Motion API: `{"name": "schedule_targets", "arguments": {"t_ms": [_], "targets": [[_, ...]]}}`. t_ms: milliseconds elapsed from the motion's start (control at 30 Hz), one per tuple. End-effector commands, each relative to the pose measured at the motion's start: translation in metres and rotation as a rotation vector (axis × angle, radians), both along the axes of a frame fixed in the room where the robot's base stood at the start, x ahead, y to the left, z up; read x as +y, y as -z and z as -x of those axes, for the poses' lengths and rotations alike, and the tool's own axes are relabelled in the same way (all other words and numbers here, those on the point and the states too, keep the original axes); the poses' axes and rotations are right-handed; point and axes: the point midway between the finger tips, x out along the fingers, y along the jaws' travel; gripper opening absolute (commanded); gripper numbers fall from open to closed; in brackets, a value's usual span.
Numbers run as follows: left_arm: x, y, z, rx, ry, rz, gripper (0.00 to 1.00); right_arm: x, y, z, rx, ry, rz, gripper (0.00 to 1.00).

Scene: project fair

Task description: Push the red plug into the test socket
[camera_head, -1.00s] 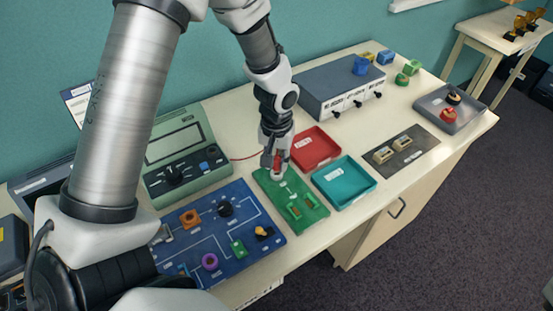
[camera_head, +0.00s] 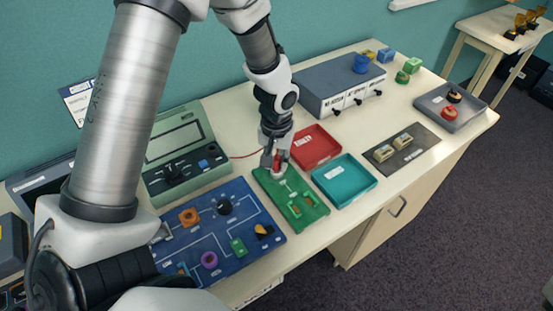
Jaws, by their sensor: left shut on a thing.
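My left gripper (camera_head: 276,163) points down over the back part of the green board (camera_head: 305,218). It is shut on the red plug (camera_head: 277,161), of which a small red part shows between the fingers. A light round socket (camera_head: 280,170) on the green board lies right at the fingertips. I cannot tell how deep the plug sits in it. A thin red lead (camera_head: 243,157) runs from the plug to the green meter (camera_head: 185,155) on the left. My right gripper is not in view.
A blue circuit board (camera_head: 215,235) with knobs lies left of the green board. A red tray (camera_head: 315,146) and a teal tray (camera_head: 345,181) stand close on the right. A grey box with switches (camera_head: 338,88) stands behind. A dark mat with two pale blocks (camera_head: 415,154) lies further right.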

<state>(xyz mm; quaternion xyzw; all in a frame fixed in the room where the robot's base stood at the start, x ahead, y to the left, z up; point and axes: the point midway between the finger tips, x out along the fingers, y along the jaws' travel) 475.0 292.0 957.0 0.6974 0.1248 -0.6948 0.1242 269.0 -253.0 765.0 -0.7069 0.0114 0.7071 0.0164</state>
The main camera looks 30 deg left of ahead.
Motion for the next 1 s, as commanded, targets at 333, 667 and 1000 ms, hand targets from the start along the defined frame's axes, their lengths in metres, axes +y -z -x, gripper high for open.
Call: {"name": "schedule_targets", "arguments": {"t_ms": [333,667,1000], "targets": [[0.0,0.0047,-0.0001,0.0,0.0,0.0,0.0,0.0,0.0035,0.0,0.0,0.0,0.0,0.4],[0.0,0.0086,-0.0001,0.0,0.0,0.0,0.0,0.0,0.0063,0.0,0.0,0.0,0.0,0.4],[0.0,0.01,0.0,0.0,0.0,0.0,0.56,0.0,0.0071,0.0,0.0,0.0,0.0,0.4]]}}
